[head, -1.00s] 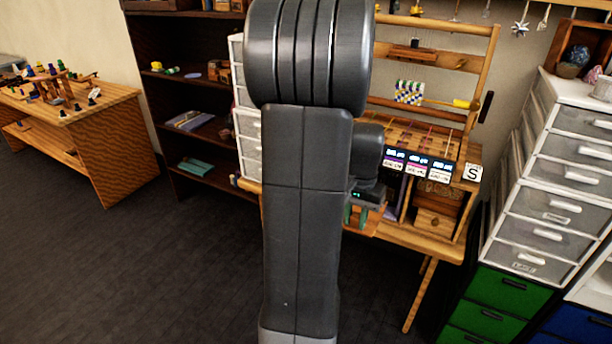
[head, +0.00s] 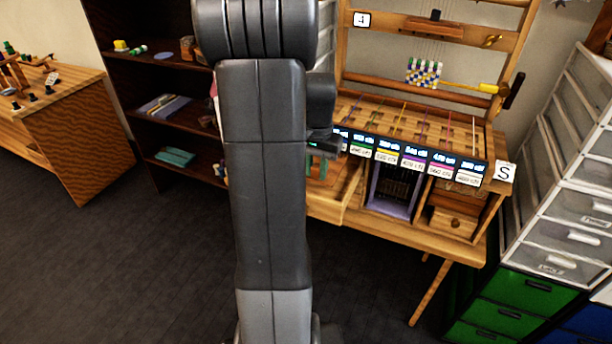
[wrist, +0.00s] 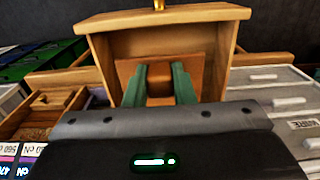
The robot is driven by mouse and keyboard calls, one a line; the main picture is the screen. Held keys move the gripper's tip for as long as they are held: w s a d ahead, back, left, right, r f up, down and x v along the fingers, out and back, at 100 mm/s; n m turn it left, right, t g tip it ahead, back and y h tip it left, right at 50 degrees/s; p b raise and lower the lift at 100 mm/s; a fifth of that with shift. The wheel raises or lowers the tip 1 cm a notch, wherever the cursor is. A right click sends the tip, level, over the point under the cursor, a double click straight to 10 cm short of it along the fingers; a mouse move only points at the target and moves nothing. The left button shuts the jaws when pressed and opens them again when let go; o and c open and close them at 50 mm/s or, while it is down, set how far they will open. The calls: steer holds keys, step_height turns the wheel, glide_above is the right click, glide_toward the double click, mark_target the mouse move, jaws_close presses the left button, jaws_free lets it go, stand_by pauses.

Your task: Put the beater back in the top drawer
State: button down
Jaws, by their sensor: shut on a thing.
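My gripper (wrist: 161,70), with green fingers, is shut on a brown wooden piece, the beater (wrist: 160,87), in the wrist view. An open wooden drawer (wrist: 164,16) with a brass knob surrounds the fingers and the beater in that view. Whether the beater touches the drawer's floor cannot be told. In the head view my gripper (head: 318,168) is partly behind my arm, at the left end of the wooden loom bench, over the pulled-out drawer (head: 325,207). The beater is hardly distinguishable there.
The loom bench (head: 420,240) carries a row of labels (head: 415,160) and a small drawer (head: 453,222) at its right. White drawer units (head: 570,205) over green drawers (head: 525,290) stand at the right. A dark shelf (head: 150,90) stands at the left. The floor in front is clear.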

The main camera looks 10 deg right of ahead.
steer(key=shift+w+a+f+b, duration=0.1)
steer(key=shift+w+f+b, duration=0.1)
steer(key=shift+f+b, duration=0.35)
steer(key=shift+w+f+b, duration=0.15)
steer(key=shift+f+b, duration=0.3)
steer(key=shift+f, duration=0.15)
steer(key=shift+s, duration=0.15)
steer(key=shift+f+b, duration=0.4)
steer(key=shift+f, duration=0.2)
step_height(320, 180, down, 4)
steer(key=b, duration=0.3)
steer(key=shift+r, duration=0.25)
steer(key=shift+f, duration=0.1)
steer(key=shift+f, duration=0.15)
steer(key=c, duration=1.2)
jaws_free()
step_height(320, 180, up, 12)
steer(key=shift+r+p, duration=0.25)
steer(key=shift+p, duration=0.25)
